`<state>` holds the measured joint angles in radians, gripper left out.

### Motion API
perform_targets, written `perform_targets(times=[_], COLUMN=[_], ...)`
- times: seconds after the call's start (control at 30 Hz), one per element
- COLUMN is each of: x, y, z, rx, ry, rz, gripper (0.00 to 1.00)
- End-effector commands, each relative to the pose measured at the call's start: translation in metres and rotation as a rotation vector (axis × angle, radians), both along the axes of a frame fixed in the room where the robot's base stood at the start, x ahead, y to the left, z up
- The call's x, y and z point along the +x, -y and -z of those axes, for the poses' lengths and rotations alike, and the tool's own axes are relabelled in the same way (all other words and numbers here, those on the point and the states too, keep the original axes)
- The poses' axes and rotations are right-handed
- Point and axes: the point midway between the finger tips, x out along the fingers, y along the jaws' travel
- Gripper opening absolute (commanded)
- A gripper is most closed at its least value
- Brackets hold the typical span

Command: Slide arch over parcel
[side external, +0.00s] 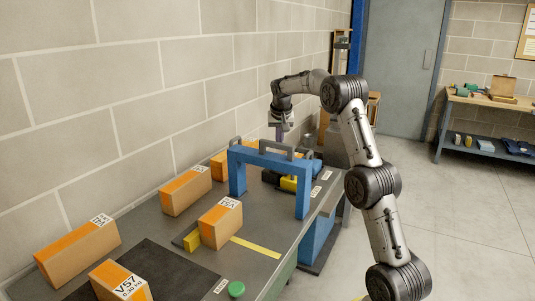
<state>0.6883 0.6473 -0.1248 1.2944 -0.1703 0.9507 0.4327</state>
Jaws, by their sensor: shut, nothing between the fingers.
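I cannot tell which parcel the task means. The arch's opening shows a yellow object (289,184) and dark items behind it. My gripper (279,138) points down above and behind the arch's top beam. Its fingers are shut and empty, apart from the arch as far as I can see.
More parcels stand at the left (77,252), by the wall (186,191) and at the front (120,283). A yellow block (192,240) sits beside the labelled parcel. A yellow strip (256,247), a dark mat (150,264) and a green button (236,289) are on the table.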

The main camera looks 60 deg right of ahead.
Motion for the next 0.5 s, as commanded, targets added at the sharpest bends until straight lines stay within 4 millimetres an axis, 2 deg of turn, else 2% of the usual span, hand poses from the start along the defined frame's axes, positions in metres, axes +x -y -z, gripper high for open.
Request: perform_targets(times=[0.5], x=[0.0], y=[-0.036], z=[0.001], rx=[0.005], ry=[-0.004], rz=[-0.002], gripper=[0.0])
